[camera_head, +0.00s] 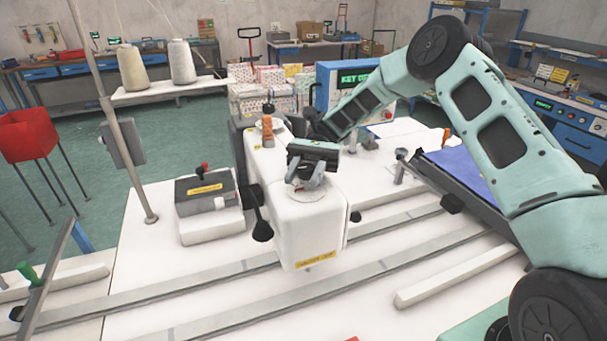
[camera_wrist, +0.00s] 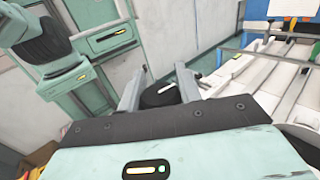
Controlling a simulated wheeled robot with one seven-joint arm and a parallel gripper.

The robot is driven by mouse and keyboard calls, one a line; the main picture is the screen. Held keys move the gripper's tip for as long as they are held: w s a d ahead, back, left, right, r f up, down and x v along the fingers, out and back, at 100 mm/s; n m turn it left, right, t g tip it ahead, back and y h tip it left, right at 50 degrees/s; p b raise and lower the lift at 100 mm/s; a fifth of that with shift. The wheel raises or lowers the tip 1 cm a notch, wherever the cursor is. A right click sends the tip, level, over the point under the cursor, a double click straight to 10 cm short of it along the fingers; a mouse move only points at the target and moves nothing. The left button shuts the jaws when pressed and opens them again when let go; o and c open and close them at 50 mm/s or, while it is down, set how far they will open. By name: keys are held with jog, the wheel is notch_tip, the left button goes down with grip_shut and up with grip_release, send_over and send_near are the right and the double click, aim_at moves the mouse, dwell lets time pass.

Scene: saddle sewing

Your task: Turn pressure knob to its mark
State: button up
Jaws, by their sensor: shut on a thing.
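The pressure knob (camera_wrist: 158,97) is a dark round knob with a white pointer line on its top, seen between my two fingers in the wrist view. In the head view my gripper (camera_head: 304,182) stands over a round pale plate (camera_head: 305,200) on top of the white sewing machine head (camera_head: 310,231), fingers down. It is shut on the knob, which the fingers and gripper body mostly hide there. In the wrist view the pointer line runs slanted. I cannot make out the target mark.
An orange part (camera_head: 267,130) stands on the machine behind my gripper. A black lever with a round end (camera_head: 262,230) hangs at the machine's left side. A grey control box with a red knob (camera_head: 206,190) sits left. Metal rails (camera_head: 395,250) cross the white table in front.

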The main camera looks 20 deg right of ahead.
jog(key=o, duration=1)
jog(key=shift+w+d+f, duration=0.1)
jog(key=shift+w+d, duration=0.1)
jog(key=shift+w, duration=0.1)
jog(key=shift+b+v, duration=0.6)
jog(key=shift+v, duration=2.9)
jog(key=shift+s, duration=0.1)
